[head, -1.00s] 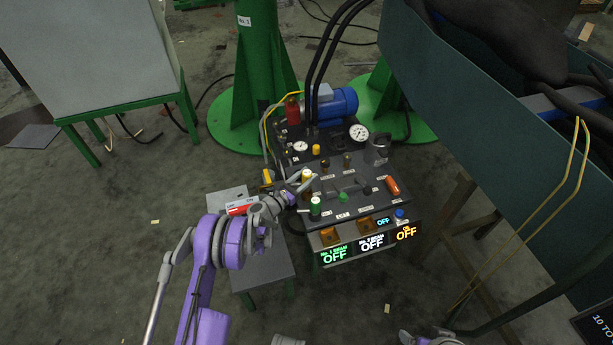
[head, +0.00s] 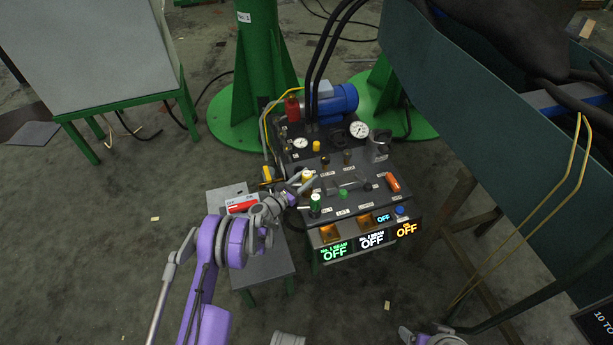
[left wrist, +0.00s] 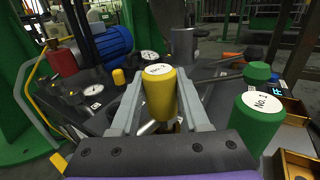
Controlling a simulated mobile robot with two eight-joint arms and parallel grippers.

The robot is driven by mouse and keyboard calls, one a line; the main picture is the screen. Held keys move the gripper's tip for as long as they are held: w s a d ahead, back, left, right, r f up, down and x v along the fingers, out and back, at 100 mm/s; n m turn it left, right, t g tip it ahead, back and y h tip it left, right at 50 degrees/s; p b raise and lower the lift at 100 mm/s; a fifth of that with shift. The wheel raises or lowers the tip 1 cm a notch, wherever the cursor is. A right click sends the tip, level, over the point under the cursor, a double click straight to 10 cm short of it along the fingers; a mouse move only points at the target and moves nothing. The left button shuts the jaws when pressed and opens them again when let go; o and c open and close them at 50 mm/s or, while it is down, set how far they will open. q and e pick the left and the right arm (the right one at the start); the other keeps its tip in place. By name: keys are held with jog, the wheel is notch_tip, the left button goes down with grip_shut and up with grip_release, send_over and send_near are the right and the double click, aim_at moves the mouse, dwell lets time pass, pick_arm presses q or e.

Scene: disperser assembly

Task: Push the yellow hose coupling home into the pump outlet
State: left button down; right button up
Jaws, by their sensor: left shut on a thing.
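The yellow hose coupling (head: 307,175) is an upright cylinder with a white label on its top, at the left side of the dark pump panel. It shows large in the left wrist view (left wrist: 160,97). My left gripper (left wrist: 158,105) is shut on it, with one grey finger on each side. In the head view my left gripper (head: 297,188) reaches it from the lower left. The coupling's lower end and the outlet under it are hidden by the gripper, so I cannot tell how deep it sits.
A green cylinder (left wrist: 260,112) marked No. 1 stands close to the right of the gripper. Gauges (head: 359,130), a blue motor (head: 337,100) and a red part (head: 292,109) are behind. A small grey table (head: 268,268) is at the left.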

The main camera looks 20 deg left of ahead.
pick_arm(q)
jog(key=shift+f, duration=0.6)
jog(key=shift+c, duration=1.6)
grip_release()
jog(key=shift+f, duration=0.1)
jog(key=shift+s, duration=0.1)
jog(key=p+v, duration=0.2)
jog(key=v, duration=0.8)
jog(key=shift+s+a, duration=0.2)
jog(key=shift+s, duration=0.05)
